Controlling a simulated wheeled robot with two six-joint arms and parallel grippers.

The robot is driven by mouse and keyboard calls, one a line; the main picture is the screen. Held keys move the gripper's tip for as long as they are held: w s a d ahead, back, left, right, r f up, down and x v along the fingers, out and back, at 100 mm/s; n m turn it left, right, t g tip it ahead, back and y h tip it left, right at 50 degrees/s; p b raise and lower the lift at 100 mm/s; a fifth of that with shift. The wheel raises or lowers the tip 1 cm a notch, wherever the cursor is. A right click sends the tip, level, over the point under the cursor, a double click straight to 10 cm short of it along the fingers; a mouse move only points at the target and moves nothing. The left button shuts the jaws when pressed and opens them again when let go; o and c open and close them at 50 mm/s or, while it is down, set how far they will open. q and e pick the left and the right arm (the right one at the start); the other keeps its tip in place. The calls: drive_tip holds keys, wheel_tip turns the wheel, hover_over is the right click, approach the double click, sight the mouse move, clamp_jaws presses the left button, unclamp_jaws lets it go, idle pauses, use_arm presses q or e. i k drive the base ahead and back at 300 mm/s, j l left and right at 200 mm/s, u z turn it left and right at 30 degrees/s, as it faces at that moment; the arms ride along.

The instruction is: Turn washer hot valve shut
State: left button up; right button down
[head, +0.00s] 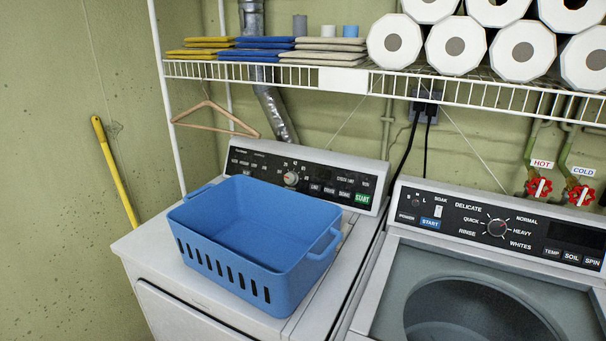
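The hot valve (538,187) has a red round handle and a white HOT label above it. It sits on a green pipe on the wall behind the washer, at the right of the head view. The cold valve (581,195), also with a red handle, is just to its right under a COLD label. The washer (480,222) stands below them, with its control panel at the back and its round opening showing at the bottom right. Neither of my grippers shows in the head view.
A blue basket (250,225) sits empty on the dryer (150,245). A wire shelf (470,90) with paper rolls (455,45) and folded cloths (262,48) hangs above the valves. A hanger (215,117) hangs from it. A yellow handle (115,170) leans at the left wall.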

sight(539, 187)
drive_tip(key=z, duration=1.15)
drive_tip(key=k+l, duration=0.15)
